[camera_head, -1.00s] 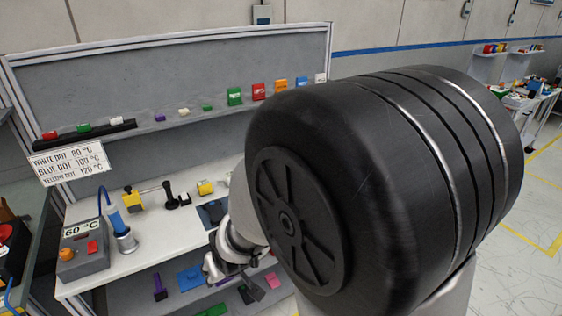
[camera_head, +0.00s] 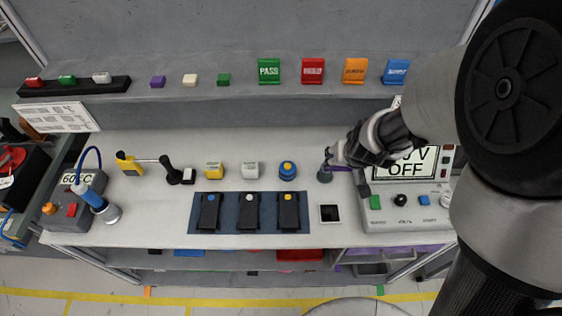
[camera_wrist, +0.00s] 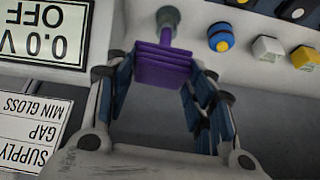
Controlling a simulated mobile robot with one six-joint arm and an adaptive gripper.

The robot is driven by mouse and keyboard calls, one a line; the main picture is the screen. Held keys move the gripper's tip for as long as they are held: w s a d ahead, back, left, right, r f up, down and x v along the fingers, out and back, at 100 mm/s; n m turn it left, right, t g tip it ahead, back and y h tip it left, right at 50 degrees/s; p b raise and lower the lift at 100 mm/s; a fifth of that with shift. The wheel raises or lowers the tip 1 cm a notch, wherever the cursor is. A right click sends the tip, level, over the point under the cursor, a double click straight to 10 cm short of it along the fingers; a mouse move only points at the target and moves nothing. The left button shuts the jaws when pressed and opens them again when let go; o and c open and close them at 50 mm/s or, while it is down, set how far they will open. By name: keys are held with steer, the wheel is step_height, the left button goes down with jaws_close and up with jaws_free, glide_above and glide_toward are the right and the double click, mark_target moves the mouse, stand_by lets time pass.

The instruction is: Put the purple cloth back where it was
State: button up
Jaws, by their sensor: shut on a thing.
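The purple cloth (camera_wrist: 163,66) shows in the wrist view as a small folded, layered stack between my fingertips. My gripper (camera_wrist: 160,84) is shut on it, with a blue-padded finger on each side. In the head view my gripper (camera_head: 346,166) is over the right part of the bench, just left of the meter box. There only a sliver of purple (camera_head: 340,168) shows under the fingers. A grey-purple post (camera_wrist: 168,18) stands just beyond the cloth in the wrist view; I cannot tell whether they touch.
The meter box (camera_head: 405,212) reads OFF and stands right of my gripper. A blue-topped round piece (camera_head: 288,170), a white block (camera_head: 250,170) and a yellow block (camera_head: 214,170) stand to the left. A blue mat (camera_head: 232,222) holds three black pieces. Coloured label clips line the shelf (camera_head: 150,92).

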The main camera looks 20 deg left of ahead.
steer(key=w+a+r+n+p, duration=0.1)
steer(key=a+p, duration=0.1)
steer(key=a, duration=0.3)
step_height(320, 180, down, 15)
steer(key=b, duration=1.3)
steer(key=shift+a+r+b, duration=0.15)
steer(key=shift+b, duration=0.25)
steer(key=shift+f+b, duration=1.3)
steer(key=shift+f, duration=1.2)
steer(key=shift+f, duration=0.1)
steer(key=o, duration=0.6)
steer(key=shift+f, duration=0.1)
steer(key=o, duration=0.4)
